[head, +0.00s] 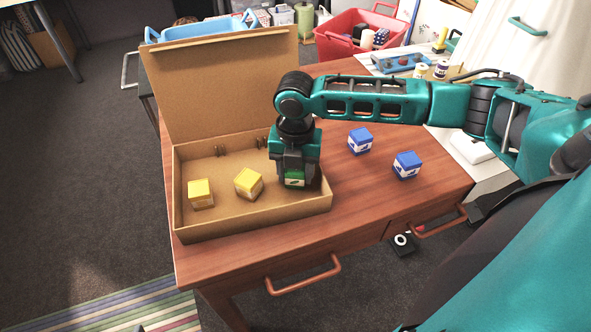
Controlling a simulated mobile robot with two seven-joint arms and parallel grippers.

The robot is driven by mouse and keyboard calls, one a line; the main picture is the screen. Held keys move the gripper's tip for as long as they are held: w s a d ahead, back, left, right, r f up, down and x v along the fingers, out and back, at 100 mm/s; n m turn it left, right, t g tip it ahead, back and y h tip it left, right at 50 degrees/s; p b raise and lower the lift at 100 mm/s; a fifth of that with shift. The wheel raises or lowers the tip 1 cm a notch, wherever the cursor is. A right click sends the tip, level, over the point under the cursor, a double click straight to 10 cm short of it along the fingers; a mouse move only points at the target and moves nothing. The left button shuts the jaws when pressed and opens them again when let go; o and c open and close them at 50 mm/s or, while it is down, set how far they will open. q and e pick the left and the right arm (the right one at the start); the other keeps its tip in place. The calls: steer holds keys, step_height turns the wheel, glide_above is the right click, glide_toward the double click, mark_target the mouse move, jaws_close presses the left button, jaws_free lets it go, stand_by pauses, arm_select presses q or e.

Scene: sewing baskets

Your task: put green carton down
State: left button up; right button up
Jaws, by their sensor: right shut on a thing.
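The green carton (294,180) is in the grip of my right gripper (294,172), inside the right end of the open cardboard box (253,216). The gripper points straight down and hides most of the carton. I cannot tell whether the carton touches the box floor. Two yellow cartons (200,193) and (248,183) sit in the left and middle of the same box. My left gripper does not show.
Two blue cartons (360,141) and (407,165) stand on the wooden table (400,202) right of the box. The box's raised lid (222,85) stands along its back. A red basket (345,45) and a blue basket (200,30) are behind the table.

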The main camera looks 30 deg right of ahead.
steer(key=shift+f, duration=0.15)
steer(key=o, duration=0.8)
steer(key=shift+c, duration=0.2)
step_height(320, 180, up, 12)
steer(key=p, duration=0.2)
steer(key=shift+r, duration=0.2)
